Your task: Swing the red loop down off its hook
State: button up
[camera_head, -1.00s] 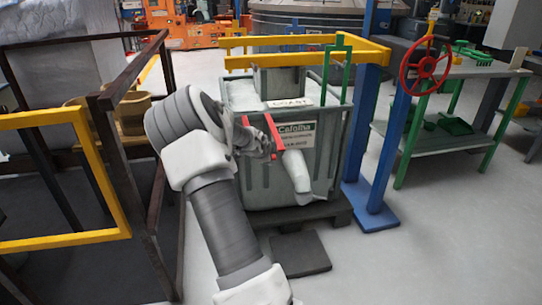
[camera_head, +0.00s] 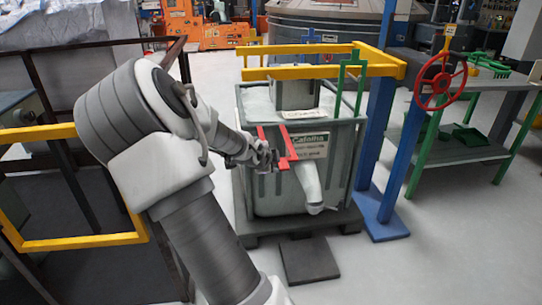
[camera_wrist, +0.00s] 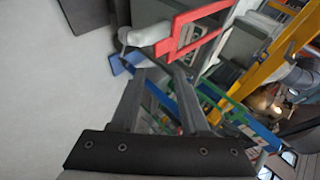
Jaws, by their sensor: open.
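The red loop (camera_head: 289,143) is a flat rectangular frame at the front of the grey bin (camera_head: 340,165), just under its rim. My gripper (camera_head: 270,158) is beside the loop's lower left part and overlaps it in the head view, so contact is hard to judge. In the wrist view the red loop (camera_wrist: 178,28) lies beyond the fingertips, and my gripper (camera_wrist: 167,72) is open with nothing between its fingers. The hook that holds the loop cannot be made out. A pale spout (camera_head: 308,182) hangs down beside the loop.
A yellow bar frame (camera_head: 330,72) spans above the bin, joined to a blue post (camera_head: 376,140). A red handwheel (camera_head: 440,80) stands to the right. A yellow-topped railing (camera_head: 85,243) is on the left. The floor in front right is clear.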

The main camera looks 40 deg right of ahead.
jog(key=shift+p+v, duration=0.3)
jog(key=shift+v, duration=0.8)
jog(key=shift+a, duration=0.1)
jog(key=s+a+r+n+y, duration=0.2)
jog(key=a+n+y, duration=0.15)
jog(key=a, duration=0.35)
jog(key=s+a+r+n+t+y, duration=0.1)
jog(key=s+a+r+n+y, duration=0.1)
jog(key=a+n, duration=0.35)
jog(key=s+a+r+n+y, duration=0.2)
jog(key=s+a+n+y, duration=0.1)
jog(key=a, duration=0.6)
jog(key=s+a+r+n, duration=0.45)
jog(key=s+n, duration=0.25)
jog(key=s, duration=0.2)
jog(key=s+a+r+n, duration=0.3)
jog(key=s+a+n, duration=0.2)
jog(key=s+n, duration=0.3)
notch_tip(320, 180, up, 17)
jog(key=m+p, duration=0.1)
jog(key=p, duration=1.6)
jog(key=shift+s+g, duration=0.2)
jog(key=shift+g, duration=0.1)
